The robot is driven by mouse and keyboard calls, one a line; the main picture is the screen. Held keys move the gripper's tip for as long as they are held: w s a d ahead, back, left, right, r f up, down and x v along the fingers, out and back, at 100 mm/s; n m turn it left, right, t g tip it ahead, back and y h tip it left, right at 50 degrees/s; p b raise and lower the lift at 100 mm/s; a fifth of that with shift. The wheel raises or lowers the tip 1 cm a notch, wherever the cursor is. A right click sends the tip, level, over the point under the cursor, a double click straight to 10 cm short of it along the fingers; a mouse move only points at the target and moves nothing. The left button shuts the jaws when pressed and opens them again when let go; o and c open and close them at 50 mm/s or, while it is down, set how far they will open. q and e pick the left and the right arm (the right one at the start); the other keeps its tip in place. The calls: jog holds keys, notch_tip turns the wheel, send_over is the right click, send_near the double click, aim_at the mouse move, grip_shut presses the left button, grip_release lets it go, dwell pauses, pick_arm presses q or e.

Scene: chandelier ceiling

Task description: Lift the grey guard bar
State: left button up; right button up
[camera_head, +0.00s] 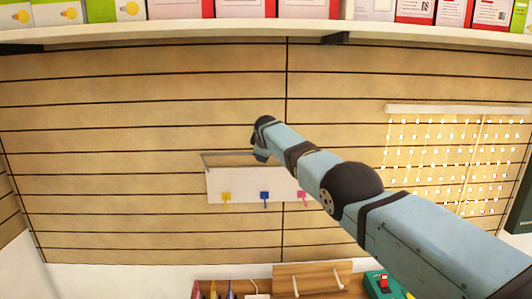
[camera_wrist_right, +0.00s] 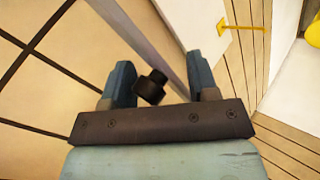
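The grey guard bar (camera_head: 228,160) is a thin bar along the upper edge of a white wall panel (camera_head: 240,184). In the right wrist view the bar (camera_wrist_right: 145,40) runs diagonally from the top towards the gap between my fingers. My right gripper (camera_wrist_right: 161,80) has its two blue-grey fingers apart. In the head view my right gripper (camera_head: 261,150) is at the panel's top, over the bar, and my arm hides the panel's right part. My left gripper is not in view.
Yellow (camera_head: 227,196), blue (camera_head: 265,196) and pink (camera_head: 303,197) hook-like pieces sit low on the panel. A shelf with boxes (camera_head: 300,27) runs above. String lights (camera_head: 450,150) hang at right. A wooden rack (camera_head: 310,277) stands below.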

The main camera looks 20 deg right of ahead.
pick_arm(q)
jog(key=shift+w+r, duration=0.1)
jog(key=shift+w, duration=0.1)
pick_arm(e)
jog(key=shift+s+r, duration=0.15)
jog(key=shift+r, duration=0.1)
jog(key=shift+s+r, duration=0.35)
jog(key=shift+s, duration=0.1)
pick_arm(q)
jog(key=b, duration=0.1)
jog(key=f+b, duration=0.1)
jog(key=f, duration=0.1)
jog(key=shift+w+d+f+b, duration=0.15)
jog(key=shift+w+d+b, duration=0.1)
jog(key=shift+b, duration=0.15)
pick_arm(e)
jog(key=v, duration=1.2)
jog(key=shift+a, duration=0.2)
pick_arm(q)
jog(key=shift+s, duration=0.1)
